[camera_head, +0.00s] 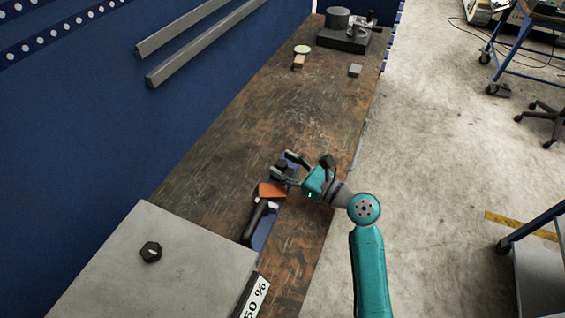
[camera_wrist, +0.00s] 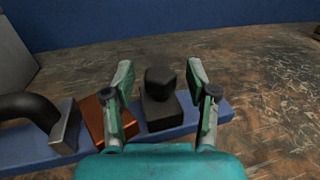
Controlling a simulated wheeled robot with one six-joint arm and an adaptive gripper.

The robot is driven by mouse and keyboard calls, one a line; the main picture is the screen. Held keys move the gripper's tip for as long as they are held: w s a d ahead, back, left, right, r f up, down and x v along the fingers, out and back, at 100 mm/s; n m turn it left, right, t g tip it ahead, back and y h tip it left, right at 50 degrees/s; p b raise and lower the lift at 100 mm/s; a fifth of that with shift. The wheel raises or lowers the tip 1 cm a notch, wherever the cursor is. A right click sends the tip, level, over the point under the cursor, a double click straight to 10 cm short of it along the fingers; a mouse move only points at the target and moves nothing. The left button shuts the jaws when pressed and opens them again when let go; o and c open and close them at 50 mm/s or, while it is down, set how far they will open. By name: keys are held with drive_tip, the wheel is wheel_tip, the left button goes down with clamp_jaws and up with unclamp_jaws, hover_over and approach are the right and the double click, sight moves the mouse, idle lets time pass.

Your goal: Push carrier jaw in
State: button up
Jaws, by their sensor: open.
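A blue base strip (camera_wrist: 28,148) lies on the bench and also shows in the head view (camera_head: 264,232). On it, in the wrist view from left to right, are a dark curved arm with a grey end face (camera_wrist: 66,128), an orange block (camera_wrist: 95,120) and a black block with a knob on top (camera_wrist: 160,108), likely the carrier jaw. The head view also shows the orange block (camera_head: 271,190) and the dark arm (camera_head: 254,220). My gripper (camera_wrist: 160,72) is open, its fingers on both sides of the black block, contact unclear. In the head view my gripper (camera_head: 280,168) partly hides that block.
A grey box (camera_head: 165,250) with a black knob stands at the near end of the wooden bench (camera_head: 240,130). Small blocks (camera_head: 355,70) and a dark fixture (camera_head: 343,38) sit at the far end. The bench middle is clear. A blue wall runs along the left.

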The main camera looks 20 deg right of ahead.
drive_tip(key=shift+w+a, duration=0.25)
drive_tip(key=shift+w, duration=0.15)
clamp_jaws()
drive_tip(key=shift+s+a, duration=0.25)
drive_tip(key=shift+s, duration=0.05)
unclamp_jaws()
drive_tip(key=v, duration=1.2)
